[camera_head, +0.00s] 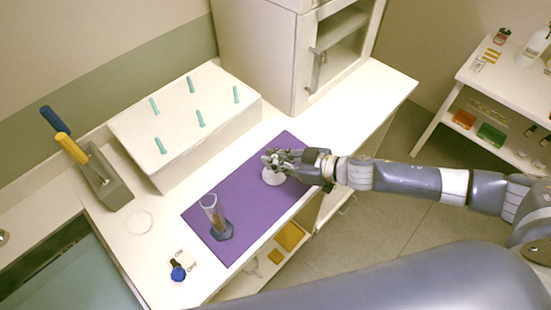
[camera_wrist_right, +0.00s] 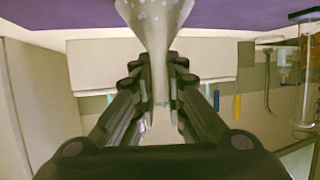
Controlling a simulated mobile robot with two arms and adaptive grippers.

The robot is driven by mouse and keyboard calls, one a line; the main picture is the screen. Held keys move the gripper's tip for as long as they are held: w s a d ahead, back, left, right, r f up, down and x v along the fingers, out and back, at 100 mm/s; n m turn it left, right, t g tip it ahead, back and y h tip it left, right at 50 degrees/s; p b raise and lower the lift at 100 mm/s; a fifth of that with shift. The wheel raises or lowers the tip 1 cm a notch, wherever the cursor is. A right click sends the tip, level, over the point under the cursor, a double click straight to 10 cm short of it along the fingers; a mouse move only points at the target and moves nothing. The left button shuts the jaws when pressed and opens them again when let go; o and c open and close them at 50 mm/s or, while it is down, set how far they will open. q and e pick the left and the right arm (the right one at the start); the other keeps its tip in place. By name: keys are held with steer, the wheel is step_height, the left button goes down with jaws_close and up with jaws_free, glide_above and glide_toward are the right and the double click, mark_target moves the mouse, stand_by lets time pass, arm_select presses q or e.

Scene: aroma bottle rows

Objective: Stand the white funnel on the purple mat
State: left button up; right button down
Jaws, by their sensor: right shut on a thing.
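The white funnel (camera_head: 272,177) is over the far right part of the purple mat (camera_head: 245,190), wide end down and stem up. My right gripper (camera_head: 270,158) is shut on its stem from the right side. In the right wrist view the gripper (camera_wrist_right: 162,100) has the narrow stem between its fingers, and the funnel's flared cone (camera_wrist_right: 155,25) runs to the top edge, towards the mat (camera_wrist_right: 60,12). The rim is cut off there, so I cannot tell whether it touches the mat. My left gripper is not in view.
A clear cylinder (camera_head: 212,210) with brown contents and a blue base stands on the mat's near left. A white rack (camera_head: 180,150) with several teal pegs is behind. A block (camera_head: 108,185) with blue and yellow handles, a clear round dish (camera_head: 139,222) and a blue-capped bottle (camera_head: 178,272) are left.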

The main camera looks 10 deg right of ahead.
steer(key=shift+f, duration=0.1)
steer(key=c, duration=1.7)
jaws_free()
steer(key=shift+o, duration=0.2)
steer(key=shift+s+d, duration=0.1)
steer(key=b+v, duration=0.3)
steer(key=v, duration=0.9)
steer(key=shift+r, duration=0.25)
